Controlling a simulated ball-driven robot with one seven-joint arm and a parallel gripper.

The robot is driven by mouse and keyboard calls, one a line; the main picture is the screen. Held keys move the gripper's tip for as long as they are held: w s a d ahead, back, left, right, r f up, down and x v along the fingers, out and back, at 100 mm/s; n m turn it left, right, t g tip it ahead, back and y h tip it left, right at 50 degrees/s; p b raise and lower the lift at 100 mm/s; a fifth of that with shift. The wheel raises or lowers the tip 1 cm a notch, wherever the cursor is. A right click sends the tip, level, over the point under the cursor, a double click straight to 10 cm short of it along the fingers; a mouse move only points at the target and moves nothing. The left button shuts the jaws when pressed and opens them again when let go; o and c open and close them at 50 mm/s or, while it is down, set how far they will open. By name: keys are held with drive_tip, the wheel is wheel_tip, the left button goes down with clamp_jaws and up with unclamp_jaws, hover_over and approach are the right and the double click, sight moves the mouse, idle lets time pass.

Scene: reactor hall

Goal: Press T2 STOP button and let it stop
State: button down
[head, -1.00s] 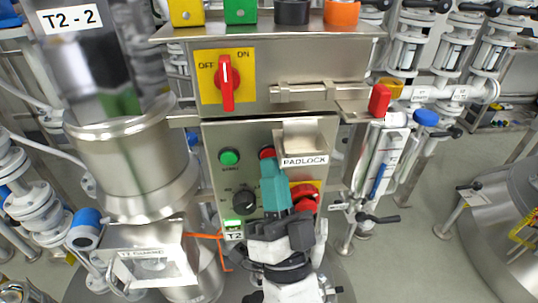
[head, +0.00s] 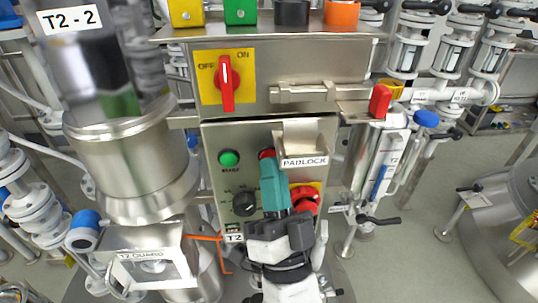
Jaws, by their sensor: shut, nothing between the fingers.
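The T2 control panel (head: 217,187) is a grey steel box at the centre. Its red STOP button (head: 266,153) shows only as a sliver above my gripper's tip; its label is hidden. My gripper (head: 269,166) is teal, shut and empty, with its tip at the lower edge of the red button. I cannot tell whether it touches or presses it. The green START button (head: 229,158) is to the left, clear of the gripper. The small display (head: 233,228) above the T2 label is dark, not green.
A red mushroom button (head: 304,198) on yellow sits right beside my gripper. A black knob (head: 244,204) is on the left. The PADLOCK bracket (head: 304,148) juts out at the upper right. A red OFF/ON switch (head: 227,85) is above. The T2 guard (head: 152,262) stands lower left.

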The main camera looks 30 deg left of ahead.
drive_tip(key=shift+s+d, duration=0.35)
drive_tip(key=shift+s, duration=0.15)
drive_tip(key=shift+p, duration=0.3)
drive_tip(key=s+d+p, duration=0.1)
drive_tip(key=s, duration=0.1)
drive_tip(key=s+d+p, duration=0.1)
drive_tip(key=s+d, duration=0.1)
idle(0.8)
